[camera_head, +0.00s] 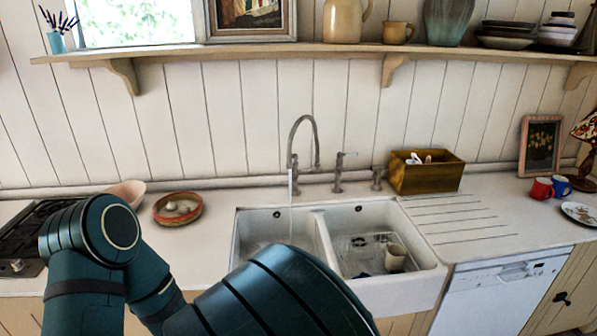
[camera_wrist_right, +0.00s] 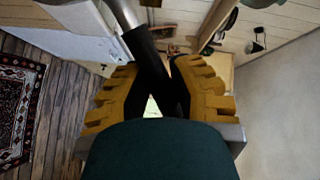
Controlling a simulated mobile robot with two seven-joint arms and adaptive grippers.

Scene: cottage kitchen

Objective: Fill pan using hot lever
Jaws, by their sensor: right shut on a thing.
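My right gripper (camera_wrist_right: 160,88) is shut on a black handle (camera_wrist_right: 146,62) in the right wrist view. A grey metal shank (camera_wrist_right: 123,14) runs from this handle out past the top edge. I take it for the pan's handle; the pan's body is not in view. Two lever handles, one nearer (camera_head: 339,174) and one farther right (camera_head: 377,178), stand right of the tap. I cannot tell which is hot. My left gripper is not in view.
The white double sink (camera_head: 425,272) has a cup (camera_head: 395,257) in its right basin. A wooden box (camera_head: 427,174) stands behind the drainer. A red bowl (camera_head: 163,215) and a pink bowl (camera_head: 128,190) sit left, near the stove (camera_head: 22,250). My teal arm links cover the lower foreground.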

